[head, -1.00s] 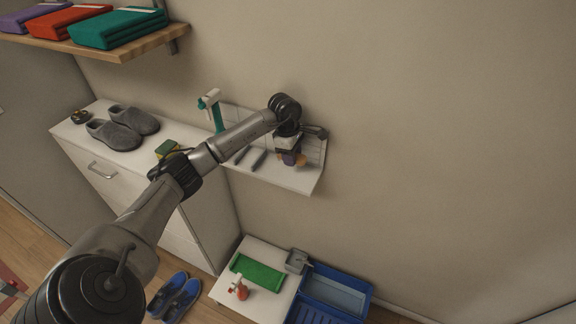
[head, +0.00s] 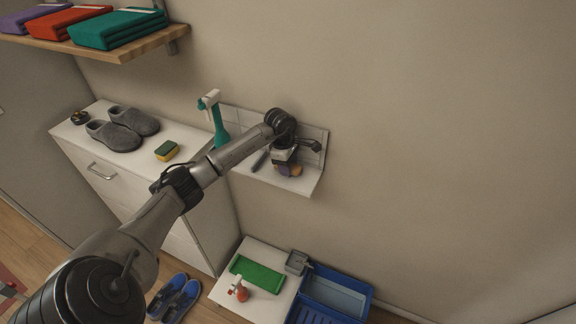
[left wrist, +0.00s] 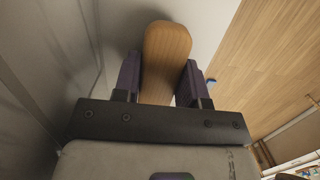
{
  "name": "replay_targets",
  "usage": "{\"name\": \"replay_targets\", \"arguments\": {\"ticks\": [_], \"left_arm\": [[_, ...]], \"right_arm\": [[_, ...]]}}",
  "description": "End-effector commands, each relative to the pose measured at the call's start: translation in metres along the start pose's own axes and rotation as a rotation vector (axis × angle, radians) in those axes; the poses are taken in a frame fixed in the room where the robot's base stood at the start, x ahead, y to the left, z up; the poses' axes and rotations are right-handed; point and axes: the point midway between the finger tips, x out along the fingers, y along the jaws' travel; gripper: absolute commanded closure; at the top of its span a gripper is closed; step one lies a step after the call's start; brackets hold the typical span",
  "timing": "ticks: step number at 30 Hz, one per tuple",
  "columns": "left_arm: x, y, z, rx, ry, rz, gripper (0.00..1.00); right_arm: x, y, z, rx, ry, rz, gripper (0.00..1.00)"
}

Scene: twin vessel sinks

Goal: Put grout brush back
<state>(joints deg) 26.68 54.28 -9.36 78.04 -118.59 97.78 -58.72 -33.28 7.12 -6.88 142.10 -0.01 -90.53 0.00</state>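A wooden piece, apparently the grout brush (left wrist: 166,62), stands between the purple fingers of my left gripper (left wrist: 160,84) in the left wrist view. Both fingers lie against its sides, so the gripper looks shut on it. In the head view my left gripper (head: 284,163) is over the right part of a small white wall ledge (head: 300,185), and a bit of the brush (head: 297,171) shows below it. The bristles are hidden, and I cannot tell if the brush touches the ledge. My right gripper is not in view.
On the ledge are a teal-and-white spray bottle (head: 217,125) and a dark slim tool (head: 260,160). Left of it a white cabinet (head: 85,150) holds grey slippers (head: 115,137) and a sponge (head: 167,150).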

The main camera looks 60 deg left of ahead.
Motion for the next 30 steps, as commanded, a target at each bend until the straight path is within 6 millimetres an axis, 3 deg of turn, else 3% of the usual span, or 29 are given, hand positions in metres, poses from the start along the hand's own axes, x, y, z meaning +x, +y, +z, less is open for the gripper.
{"name": "replay_targets", "arguments": {"ticks": [7, 17, 30], "left_arm": [[0.0, 0.0, 0.0, 0.0, 0.0, 0.0, 0.37], [-0.005, 0.0, 0.0, 0.001, 0.0, 0.001, 0.37], [-0.079, 0.001, 0.0, 0.001, 0.0, 0.003, 0.37]], "right_arm": [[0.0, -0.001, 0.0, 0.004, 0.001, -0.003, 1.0], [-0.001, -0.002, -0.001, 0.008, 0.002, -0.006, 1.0], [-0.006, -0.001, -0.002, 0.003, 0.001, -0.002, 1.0]]}}
